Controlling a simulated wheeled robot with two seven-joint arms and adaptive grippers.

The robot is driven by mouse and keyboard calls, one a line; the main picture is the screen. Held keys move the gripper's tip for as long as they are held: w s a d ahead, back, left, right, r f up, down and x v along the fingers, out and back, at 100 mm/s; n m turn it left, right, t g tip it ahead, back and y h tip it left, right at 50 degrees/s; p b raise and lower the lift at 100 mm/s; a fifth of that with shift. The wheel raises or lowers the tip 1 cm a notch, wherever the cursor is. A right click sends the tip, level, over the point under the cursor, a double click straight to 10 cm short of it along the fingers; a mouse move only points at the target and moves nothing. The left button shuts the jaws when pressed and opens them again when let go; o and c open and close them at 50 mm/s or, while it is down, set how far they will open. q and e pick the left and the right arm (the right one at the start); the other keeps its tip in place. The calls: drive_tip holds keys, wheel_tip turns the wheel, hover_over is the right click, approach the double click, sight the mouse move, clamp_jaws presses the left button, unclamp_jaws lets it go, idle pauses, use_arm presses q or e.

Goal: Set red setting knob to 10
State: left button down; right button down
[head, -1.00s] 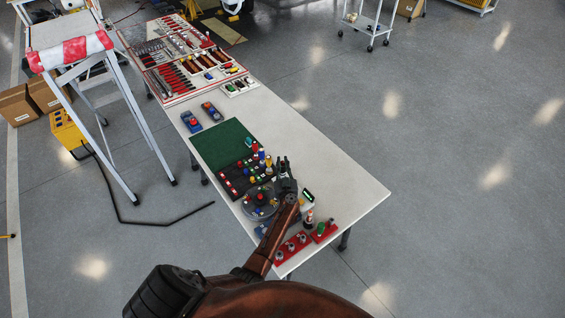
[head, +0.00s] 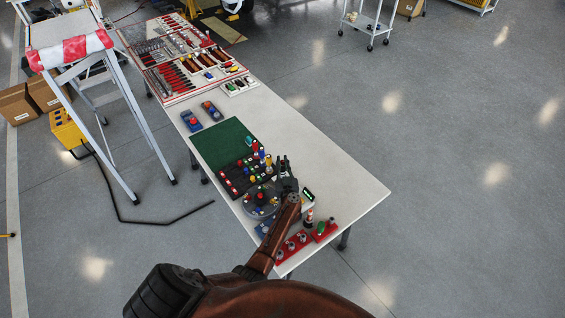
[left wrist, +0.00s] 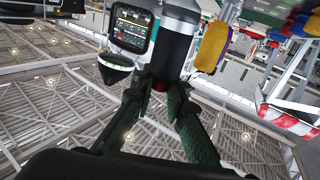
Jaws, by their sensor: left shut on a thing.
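My left gripper (head: 283,163) is over the near part of the table, among the small coloured controls. In the left wrist view its two fingers (left wrist: 163,88) are closed in at a black cylinder (left wrist: 171,58) with a grey upper part. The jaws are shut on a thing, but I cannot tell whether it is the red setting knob. Several small red knobs and buttons show on the dark panel (head: 231,184) left of the gripper. No scale or number 10 is readable. My right gripper is not in view.
A small display (head: 308,194) stands right of the gripper; a lit screen (left wrist: 131,27) and a yellow handle (left wrist: 212,46) flank the fingers in the left wrist view. Red blocks (head: 292,247) with grey knobs are at the table's near end. The table's right side (head: 345,190) is clear.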

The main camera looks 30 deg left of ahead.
sight(282, 161)
use_arm(q)
drive_tip(key=shift+f, duration=0.1)
drive_tip(key=c, duration=1.9)
unclamp_jaws()
drive_tip(key=shift+r, duration=0.5)
wheel_tip(282, 161, up, 9)
drive_tip(key=shift+r, duration=0.1)
